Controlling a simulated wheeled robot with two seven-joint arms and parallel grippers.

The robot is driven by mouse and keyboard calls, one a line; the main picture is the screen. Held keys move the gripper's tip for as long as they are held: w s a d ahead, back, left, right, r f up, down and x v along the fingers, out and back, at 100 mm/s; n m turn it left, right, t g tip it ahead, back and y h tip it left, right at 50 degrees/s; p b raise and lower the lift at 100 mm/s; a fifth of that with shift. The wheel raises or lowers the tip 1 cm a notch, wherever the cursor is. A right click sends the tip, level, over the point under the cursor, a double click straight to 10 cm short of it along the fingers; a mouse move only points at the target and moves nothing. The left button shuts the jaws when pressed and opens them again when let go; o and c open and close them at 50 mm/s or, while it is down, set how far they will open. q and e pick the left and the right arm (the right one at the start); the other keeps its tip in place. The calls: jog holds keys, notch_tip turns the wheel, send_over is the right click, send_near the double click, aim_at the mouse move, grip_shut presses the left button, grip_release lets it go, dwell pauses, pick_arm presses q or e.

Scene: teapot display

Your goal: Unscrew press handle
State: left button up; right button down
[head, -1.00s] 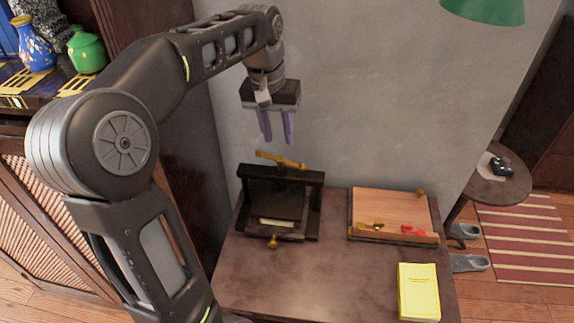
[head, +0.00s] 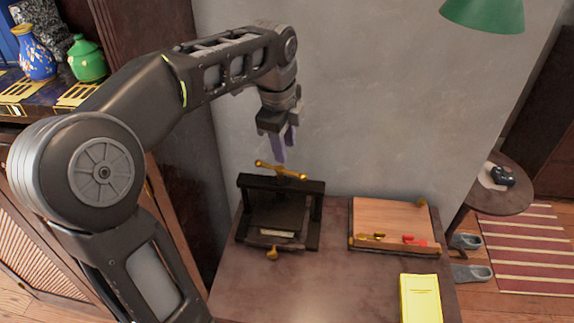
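The black press (head: 316,214) stands at the back left of the brown table. Its brass handle (head: 268,167) is a bar across the top, with its ends left and right. A brass knob (head: 272,254) sticks out at the press's front. My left gripper (head: 284,154) points down just above the handle, its purple fingers turned partly edge-on. The fingers overlap the handle's top region in the picture; contact and the gap between them are hard to tell. My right gripper is out of view.
A wooden board (head: 385,216) in a dark frame, holding small brass and red items, lies right of the press. A yellow book (head: 420,298) lies at the table's front right. The table's front middle is clear. A grey wall (head: 400,110) rises behind.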

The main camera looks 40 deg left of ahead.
aim_at(287, 171)
pick_arm(q)
jog(key=shift+w+a+f, duration=0.1)
jog(key=shift+w+f, duration=0.15)
jog(key=shift+f, duration=1.05)
jog(key=shift+w+a+f, duration=0.1)
jog(key=shift+w+f, duration=0.1)
jog(key=shift+f, duration=1.05)
jog(key=shift+w+f, duration=0.25)
jog(key=shift+f, duration=1.05)
grip_shut()
